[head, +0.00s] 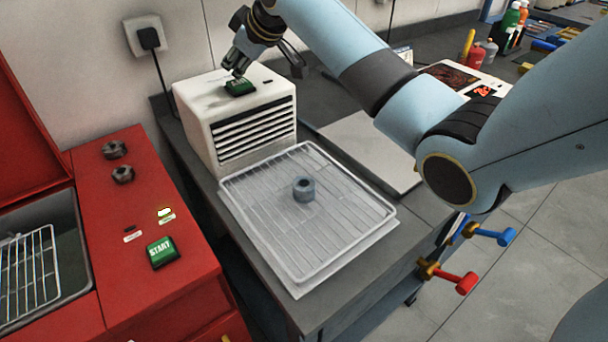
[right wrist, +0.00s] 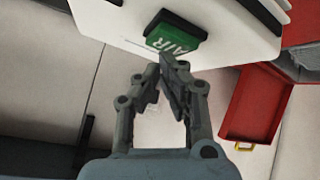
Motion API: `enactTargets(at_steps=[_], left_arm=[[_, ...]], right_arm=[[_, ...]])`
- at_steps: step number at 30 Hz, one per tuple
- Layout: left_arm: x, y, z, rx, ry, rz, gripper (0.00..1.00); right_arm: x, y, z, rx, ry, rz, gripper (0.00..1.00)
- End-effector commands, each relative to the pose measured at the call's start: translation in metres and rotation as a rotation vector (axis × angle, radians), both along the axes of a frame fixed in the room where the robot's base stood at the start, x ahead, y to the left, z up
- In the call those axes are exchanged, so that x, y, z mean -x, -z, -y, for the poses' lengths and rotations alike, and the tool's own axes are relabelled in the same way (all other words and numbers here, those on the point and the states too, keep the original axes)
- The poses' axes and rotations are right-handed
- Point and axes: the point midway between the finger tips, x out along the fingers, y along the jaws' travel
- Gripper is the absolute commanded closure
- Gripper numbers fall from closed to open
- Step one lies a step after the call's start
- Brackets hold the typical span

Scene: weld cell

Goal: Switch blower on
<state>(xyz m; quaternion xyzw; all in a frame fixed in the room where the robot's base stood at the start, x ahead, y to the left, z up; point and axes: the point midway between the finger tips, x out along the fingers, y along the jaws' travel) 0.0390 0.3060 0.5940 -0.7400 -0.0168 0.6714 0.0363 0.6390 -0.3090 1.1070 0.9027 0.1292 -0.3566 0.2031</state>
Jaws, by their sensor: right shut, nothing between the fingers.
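The blower is a white box (head: 205,122) with dark louvre slots on its front, at the back left of the grey bench in the head view. A green switch (head: 240,88) sits on its top. In the right wrist view the green switch (right wrist: 176,34) reads "AIR", on the white blower top (right wrist: 235,50). My right gripper (head: 238,72) is shut and empty, with its fingertips (right wrist: 166,68) right at the switch's edge. I cannot tell whether they touch it. My left gripper is not in view.
A wire rack (head: 345,235) holding a grey nut (head: 304,188) lies in front of the blower. A red machine (head: 170,290) with a green START button (head: 162,252) stands at the left. A wall plug (head: 149,38) with a cable is behind. Red (head: 466,283) and blue (head: 507,236) handles stick out at the bench's right.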

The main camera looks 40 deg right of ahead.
Motion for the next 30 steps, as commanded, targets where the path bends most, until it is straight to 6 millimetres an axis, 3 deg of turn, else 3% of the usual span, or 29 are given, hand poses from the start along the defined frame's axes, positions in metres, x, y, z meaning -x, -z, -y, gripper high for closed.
enactTargets(at_steps=[30], left_arm=[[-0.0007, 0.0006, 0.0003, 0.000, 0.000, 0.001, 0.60]], right_arm=[[0.0002, 0.0081, -0.0001, 0.000, 0.000, -0.001, 1.00]])
